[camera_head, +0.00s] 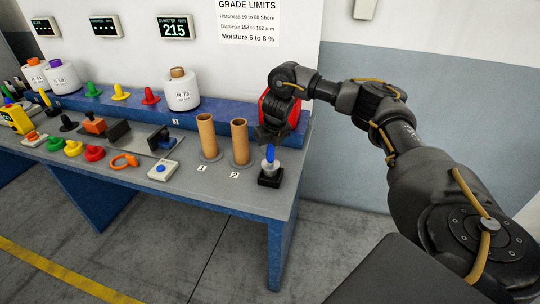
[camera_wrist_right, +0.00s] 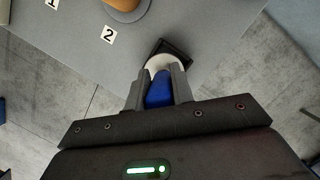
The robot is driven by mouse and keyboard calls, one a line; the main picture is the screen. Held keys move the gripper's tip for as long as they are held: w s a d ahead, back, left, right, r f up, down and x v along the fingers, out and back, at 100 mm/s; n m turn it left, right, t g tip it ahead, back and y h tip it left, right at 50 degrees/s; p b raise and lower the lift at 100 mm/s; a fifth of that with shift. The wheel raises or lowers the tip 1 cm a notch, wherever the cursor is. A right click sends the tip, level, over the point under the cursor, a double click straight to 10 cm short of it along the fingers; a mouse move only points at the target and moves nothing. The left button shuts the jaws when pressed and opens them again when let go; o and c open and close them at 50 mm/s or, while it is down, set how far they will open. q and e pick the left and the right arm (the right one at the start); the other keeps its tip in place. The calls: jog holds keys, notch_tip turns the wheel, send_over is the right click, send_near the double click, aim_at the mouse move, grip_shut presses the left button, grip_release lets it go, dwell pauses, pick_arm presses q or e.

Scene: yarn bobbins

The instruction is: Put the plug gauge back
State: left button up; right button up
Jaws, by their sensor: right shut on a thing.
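The plug gauge has a blue handle (camera_head: 270,153) and a pale metal lower part. It is upright at the right end of the bench, over a square black stand (camera_head: 270,181). My right gripper (camera_head: 271,144) points down and is shut on the blue handle. In the right wrist view the two fingers (camera_wrist_right: 158,90) close around the blue handle (camera_wrist_right: 159,92), with the pale part and the black stand (camera_wrist_right: 180,50) beyond. The pale part appears to meet the stand; I cannot tell how deep it sits. My left gripper is not in view.
Two brown tubes (camera_head: 207,136) stand left of the gauge, by labels 1 and 2. A blue-buttoned box (camera_head: 162,171) lies near the front edge. A red object (camera_head: 280,108) is behind my gripper. A white bobbin (camera_head: 182,92) stands on the raised blue shelf.

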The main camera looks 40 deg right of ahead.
aim_at(270, 155)
jog(key=f+p, duration=0.2)
jog(key=f, duration=0.1)
jog(key=shift+d+f, duration=0.1)
jog(key=shift+d, duration=0.1)
jog(key=shift+f, duration=0.15)
jog(key=o, duration=1)
jog(key=shift+f, duration=0.15)
